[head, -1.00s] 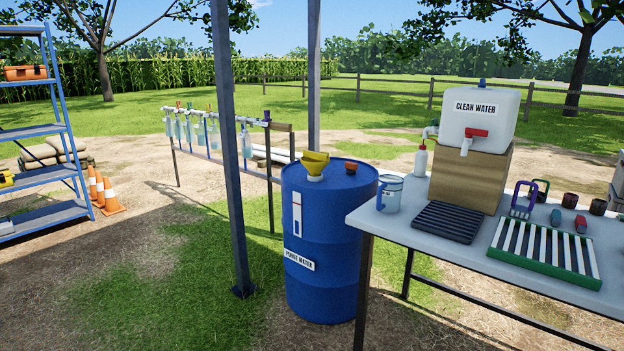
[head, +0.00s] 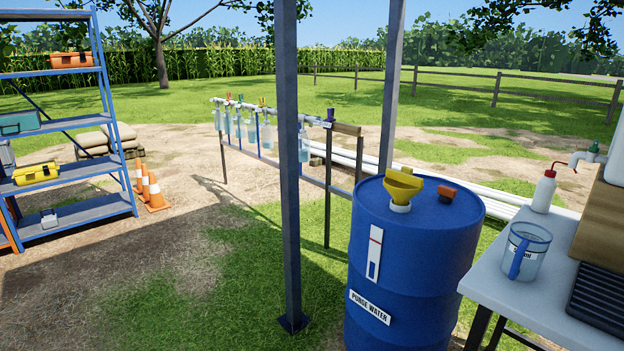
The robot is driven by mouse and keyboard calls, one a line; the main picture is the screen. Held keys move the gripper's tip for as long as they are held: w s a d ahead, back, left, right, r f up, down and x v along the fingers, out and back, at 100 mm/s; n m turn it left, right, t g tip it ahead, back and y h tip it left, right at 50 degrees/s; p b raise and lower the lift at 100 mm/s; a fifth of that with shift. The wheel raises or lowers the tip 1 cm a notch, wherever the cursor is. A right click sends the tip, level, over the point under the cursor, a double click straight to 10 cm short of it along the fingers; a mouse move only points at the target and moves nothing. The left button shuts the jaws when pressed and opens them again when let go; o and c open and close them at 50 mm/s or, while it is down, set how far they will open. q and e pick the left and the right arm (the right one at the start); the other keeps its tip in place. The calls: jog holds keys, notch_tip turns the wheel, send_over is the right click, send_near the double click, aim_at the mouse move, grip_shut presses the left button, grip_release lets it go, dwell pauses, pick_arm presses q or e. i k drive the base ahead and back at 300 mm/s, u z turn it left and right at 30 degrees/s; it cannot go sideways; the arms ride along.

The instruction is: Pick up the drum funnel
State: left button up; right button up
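The yellow drum funnel (head: 403,186) sits upright on top of the blue drum (head: 418,260), in a white collar near the front of the lid. The drum carries a "PURGE WATER" label and a white level strip. An orange cap (head: 447,193) is on the lid just right of the funnel. Neither of my grippers is in the head view.
A dark post (head: 289,170) stands left of the drum. The table (head: 500,270) at right, close to the drum, holds a jug (head: 525,252), a wash bottle (head: 544,191) and a black rack (head: 602,296). Blue shelves (head: 75,206) and cones (head: 155,192) are at left. Grass before the post is clear.

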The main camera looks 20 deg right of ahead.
aim_at(402, 186)
jog(key=z, duration=0.25)
jog(key=i, duration=1.4)
jog(key=z, duration=0.85)
